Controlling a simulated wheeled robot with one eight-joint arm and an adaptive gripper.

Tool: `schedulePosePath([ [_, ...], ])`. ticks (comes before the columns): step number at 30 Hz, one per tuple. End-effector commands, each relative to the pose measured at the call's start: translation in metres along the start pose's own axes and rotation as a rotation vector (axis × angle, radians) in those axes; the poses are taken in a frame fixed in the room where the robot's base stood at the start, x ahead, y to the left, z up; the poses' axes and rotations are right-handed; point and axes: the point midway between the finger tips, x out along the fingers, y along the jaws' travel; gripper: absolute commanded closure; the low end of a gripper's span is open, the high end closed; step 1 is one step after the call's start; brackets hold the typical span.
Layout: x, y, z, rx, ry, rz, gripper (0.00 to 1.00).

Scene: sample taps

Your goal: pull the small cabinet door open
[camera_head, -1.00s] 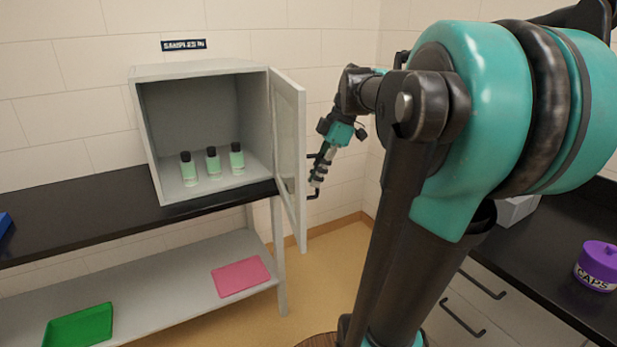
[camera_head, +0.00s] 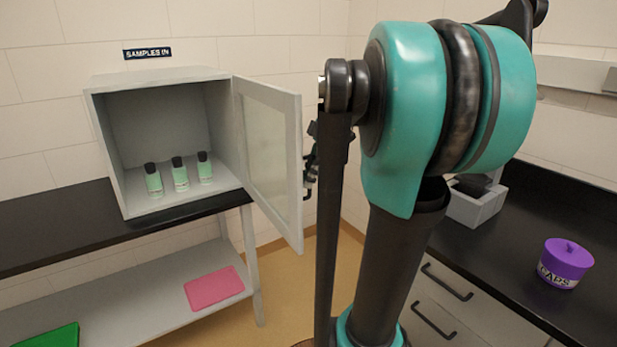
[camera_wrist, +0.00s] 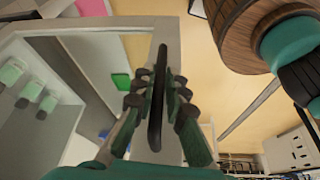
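The small white cabinet (camera_head: 108,160) stands on the black bench at the left. Its framed door (camera_head: 270,150) is hinged on the right and stands well open, swung out towards me. In the wrist view the dark bar handle (camera_wrist: 157,110) on the door (camera_wrist: 150,35) lies between the two fingers of my gripper (camera_wrist: 157,85). The fingers are closed in on both sides of the handle. In the head view my gripper (camera_head: 310,165) is at the door's outer side, mostly hidden behind my arm. Several green vials (camera_head: 180,175) with black caps stand upright inside the cabinet.
The black bench (camera_head: 50,225) holds the cabinet. A pink tray (camera_head: 214,289) and a green tray (camera_head: 50,337) lie on the lower shelf. A dark counter (camera_head: 500,255) at the right carries a purple caps jar (camera_head: 566,262) and a grey bin (camera_head: 475,205). Open floor lies between.

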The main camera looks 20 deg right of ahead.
Motion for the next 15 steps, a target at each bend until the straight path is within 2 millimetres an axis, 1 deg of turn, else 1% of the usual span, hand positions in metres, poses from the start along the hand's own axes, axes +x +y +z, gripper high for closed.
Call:
schedulePosePath([
  [1, 0.0001, -0.0001, 0.0001, 0.000, 0.000, 0.000, 0.80],
  [3, 0.0001, 0.0000, 0.0000, 0.000, 0.000, 0.001, 0.71],
  [4, 0.0001, 0.0001, 0.0000, 0.000, 0.000, 0.001, 0.69],
  [12, -0.0004, 0.0005, -0.0002, 0.000, 0.001, 0.002, 0.69],
  [15, -0.0053, 0.0007, -0.0001, 0.000, 0.001, 0.002, 0.69],
])
